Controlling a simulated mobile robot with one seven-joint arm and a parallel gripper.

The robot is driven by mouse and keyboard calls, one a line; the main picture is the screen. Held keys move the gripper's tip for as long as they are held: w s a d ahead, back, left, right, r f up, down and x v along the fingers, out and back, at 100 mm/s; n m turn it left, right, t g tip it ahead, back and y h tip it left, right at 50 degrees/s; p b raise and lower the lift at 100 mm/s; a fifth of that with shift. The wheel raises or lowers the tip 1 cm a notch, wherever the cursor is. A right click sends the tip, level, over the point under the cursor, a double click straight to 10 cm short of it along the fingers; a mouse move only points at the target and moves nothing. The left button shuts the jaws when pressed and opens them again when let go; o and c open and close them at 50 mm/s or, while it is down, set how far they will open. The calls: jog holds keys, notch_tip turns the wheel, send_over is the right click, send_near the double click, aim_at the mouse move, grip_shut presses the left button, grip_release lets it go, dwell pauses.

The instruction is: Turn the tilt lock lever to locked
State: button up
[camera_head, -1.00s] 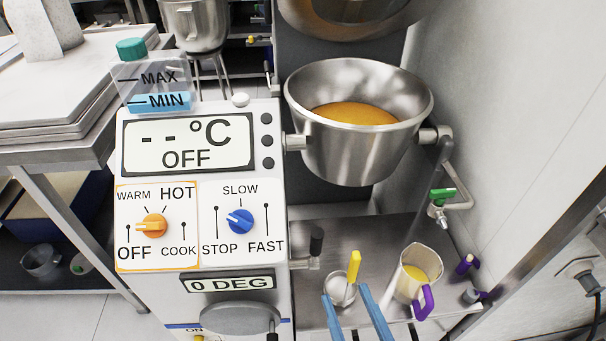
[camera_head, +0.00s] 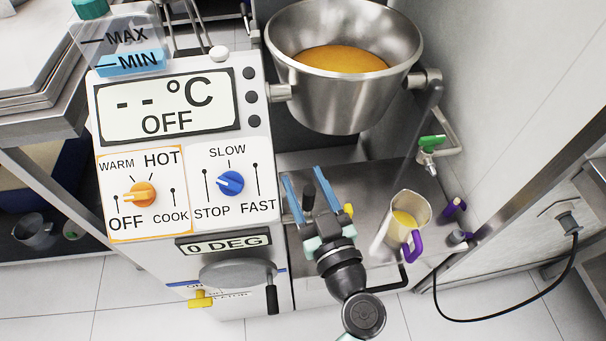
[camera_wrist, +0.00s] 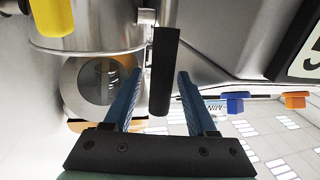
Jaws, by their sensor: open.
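The black-handled lever (camera_head: 309,196) at the machine's right side, which looks like the tilt lock lever, stands upright beside the panel. No lock label is readable. My gripper (camera_head: 305,176) is open, with its blue fingers on either side of the black handle. In the wrist view the handle (camera_wrist: 163,70) lies between the fingertips (camera_wrist: 159,74), with gaps visible on both sides. The lever's metal arm is mostly hidden by my gripper in the head view. The tilt readout (camera_head: 229,244) shows 0 DEG.
The steel bowl (camera_head: 344,98) with orange content hangs above. A measuring jug (camera_head: 405,218) with a purple handle stands close right of my gripper. A grey handwheel (camera_head: 237,272) is at lower left. A green-handled tap (camera_head: 431,143) is at the right. A yellow-handled utensil (camera_head: 348,210) is partly hidden.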

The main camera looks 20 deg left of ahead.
jog(key=shift+w+a, duration=0.4)
jog(key=shift+a, duration=0.05)
grip_shut()
dwell(1.2)
